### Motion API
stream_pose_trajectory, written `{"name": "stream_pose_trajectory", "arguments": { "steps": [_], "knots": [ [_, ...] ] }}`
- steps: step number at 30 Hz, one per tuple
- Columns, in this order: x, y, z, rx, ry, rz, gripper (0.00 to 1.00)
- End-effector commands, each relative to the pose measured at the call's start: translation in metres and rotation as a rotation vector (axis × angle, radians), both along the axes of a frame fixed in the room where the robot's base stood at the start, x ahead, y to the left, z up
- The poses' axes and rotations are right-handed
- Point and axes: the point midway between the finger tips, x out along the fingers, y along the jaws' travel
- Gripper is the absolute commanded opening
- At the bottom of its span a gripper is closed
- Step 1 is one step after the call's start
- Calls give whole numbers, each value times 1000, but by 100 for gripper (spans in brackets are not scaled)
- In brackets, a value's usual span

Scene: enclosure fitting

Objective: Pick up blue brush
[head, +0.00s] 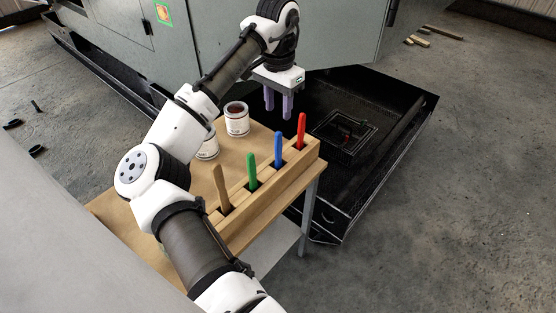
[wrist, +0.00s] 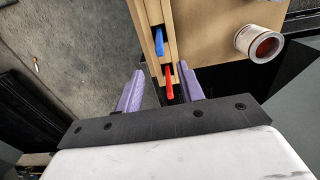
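The blue brush (head: 278,148) stands upright, handle up, in a slot of the wooden holder (head: 272,193) on the small table. It sits between the green brush (head: 252,168) and the red brush (head: 301,130). In the wrist view the blue brush (wrist: 158,41) is beyond the red brush (wrist: 169,80). My gripper (head: 277,110) is above the table's far right end, with its purple fingers pointing down. In the wrist view my gripper (wrist: 161,88) has its fingers apart, with the red brush showing between and below them. It holds nothing. The brushes' lower ends are hidden in the holder.
A brown brush (head: 221,187) stands at the holder's near end. Two paint cans, one open (head: 237,120) and one partly behind my arm (head: 208,148), stand on the table (head: 197,180). A black tray (head: 395,112) on the floor and a grey machine (head: 185,50) lie beyond.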

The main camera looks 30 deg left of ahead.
Motion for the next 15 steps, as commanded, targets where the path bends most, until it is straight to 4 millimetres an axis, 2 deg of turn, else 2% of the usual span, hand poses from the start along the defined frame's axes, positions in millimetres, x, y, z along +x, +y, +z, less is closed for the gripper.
{"name": "stream_pose_trajectory", "arguments": {
  "steps": [10,15],
  "knots": [
    [-4,1,-61,-2,17,4,38],
    [-3,1,-81,-1,14,2,38]
  ]
}}
